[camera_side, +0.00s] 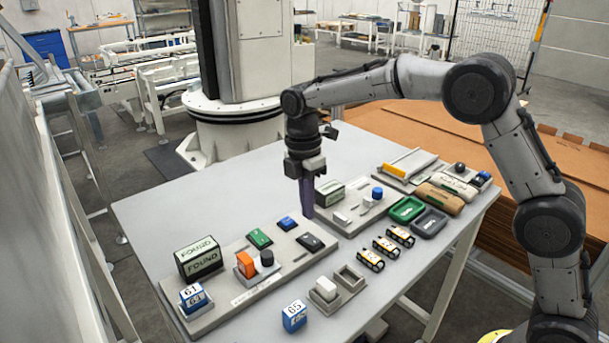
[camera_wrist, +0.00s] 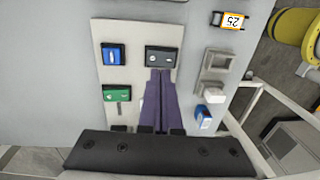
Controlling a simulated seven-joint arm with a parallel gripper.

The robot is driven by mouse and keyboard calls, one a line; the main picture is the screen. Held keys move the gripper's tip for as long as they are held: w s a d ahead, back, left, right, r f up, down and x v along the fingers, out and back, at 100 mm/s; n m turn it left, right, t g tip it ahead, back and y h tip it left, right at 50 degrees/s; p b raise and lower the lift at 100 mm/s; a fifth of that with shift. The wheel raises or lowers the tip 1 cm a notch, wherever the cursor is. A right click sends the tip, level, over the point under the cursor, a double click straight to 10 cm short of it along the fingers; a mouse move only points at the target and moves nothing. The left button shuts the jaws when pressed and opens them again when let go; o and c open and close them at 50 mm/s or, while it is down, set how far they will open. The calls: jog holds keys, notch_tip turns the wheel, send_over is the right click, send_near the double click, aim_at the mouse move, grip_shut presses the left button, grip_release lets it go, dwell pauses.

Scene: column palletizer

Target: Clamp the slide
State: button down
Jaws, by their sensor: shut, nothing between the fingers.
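My gripper (camera_side: 307,214) points straight down with its long purple fingers together and nothing between them. In the wrist view the fingertips (camera_wrist: 161,71) appear at the near edge of a dark block (camera_wrist: 163,58) on a pale grey board (camera_wrist: 137,32). In the side view this dark block (camera_side: 310,243) lies at the board's (camera_side: 213,300) right end, just below the tips in the picture; contact cannot be told. A blue block (camera_side: 287,224) and a green block (camera_side: 259,238) sit beside it. No part is plainly marked as the slide, so I cannot tell which it is.
An orange block (camera_side: 245,263) and a black knob (camera_side: 267,258) stand on the board's left half. A second fixture board (camera_side: 352,222) with a blue cylinder (camera_side: 377,193) is to the right. Green (camera_side: 407,209) and grey trays (camera_side: 429,222) lie beyond.

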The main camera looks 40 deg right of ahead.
aim_at(316, 242)
notch_tip(316, 242, up, 8)
jog(key=w, duration=0.1)
jog(key=shift+w+r, duration=0.15)
jog(key=shift+r, duration=0.05)
jog(key=shift+s+r+g, duration=0.1)
jog(key=shift+s+g, duration=0.3)
jog(key=shift+s, duration=0.25)
jog(key=f, duration=0.4)
jog(key=s+f, duration=0.1)
jog(key=f, duration=0.4)
jog(key=s+f, duration=0.1)
jog(key=f, duration=0.4)
jog(key=shift+s, duration=0.1)
